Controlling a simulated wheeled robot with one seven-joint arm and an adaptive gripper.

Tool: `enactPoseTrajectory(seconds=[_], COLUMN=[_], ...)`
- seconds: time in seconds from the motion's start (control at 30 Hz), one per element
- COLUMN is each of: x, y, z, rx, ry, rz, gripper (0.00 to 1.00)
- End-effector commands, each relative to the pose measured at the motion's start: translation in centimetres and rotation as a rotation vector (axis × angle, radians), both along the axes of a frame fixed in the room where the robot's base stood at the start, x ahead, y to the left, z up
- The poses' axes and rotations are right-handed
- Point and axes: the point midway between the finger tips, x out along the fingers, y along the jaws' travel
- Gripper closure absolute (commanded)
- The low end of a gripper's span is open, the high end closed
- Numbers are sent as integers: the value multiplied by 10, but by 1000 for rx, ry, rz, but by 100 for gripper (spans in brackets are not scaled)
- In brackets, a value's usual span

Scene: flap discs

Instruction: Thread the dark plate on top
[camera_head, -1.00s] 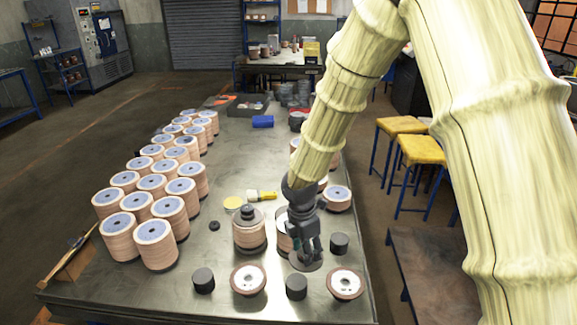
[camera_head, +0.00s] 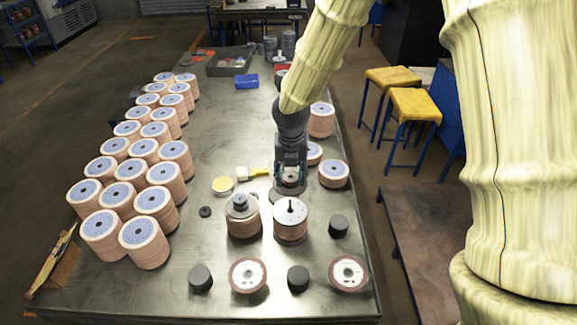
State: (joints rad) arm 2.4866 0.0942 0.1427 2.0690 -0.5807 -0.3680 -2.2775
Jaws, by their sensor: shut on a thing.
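My gripper (camera_head: 290,172) points down and is shut on the dark round plate (camera_head: 281,195), its fingers over the plate's middle. The plate looks roughly level. It shows just behind the stack of flap discs with a bare upright pin (camera_head: 290,222), apart from the pin in the picture; its height over the table is hard to tell. The pin's tip is uncovered. Left of it, a similar stack (camera_head: 243,227) has a dark plate and a dark knob on top.
Several tall disc stacks (camera_head: 145,241) fill the table's left side. Dark cylinders (camera_head: 201,278) and two single discs (camera_head: 248,274) lie along the front. A yellow-handled brush (camera_head: 253,173) and a small dark ring (camera_head: 205,211) lie left of the gripper.

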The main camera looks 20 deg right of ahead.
Motion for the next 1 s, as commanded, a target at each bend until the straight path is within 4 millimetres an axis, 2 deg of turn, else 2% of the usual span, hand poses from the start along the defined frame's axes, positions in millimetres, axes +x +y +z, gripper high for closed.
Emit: enactPoseTrajectory(seconds=[0.27,0.7,1.0], x=[0,0,0], y=[-1,0,0], z=[-14,-50,-54], rx=[-1,0,0], ry=[0,0,0], rz=[-1,-1,-1], gripper=[93,93,93])
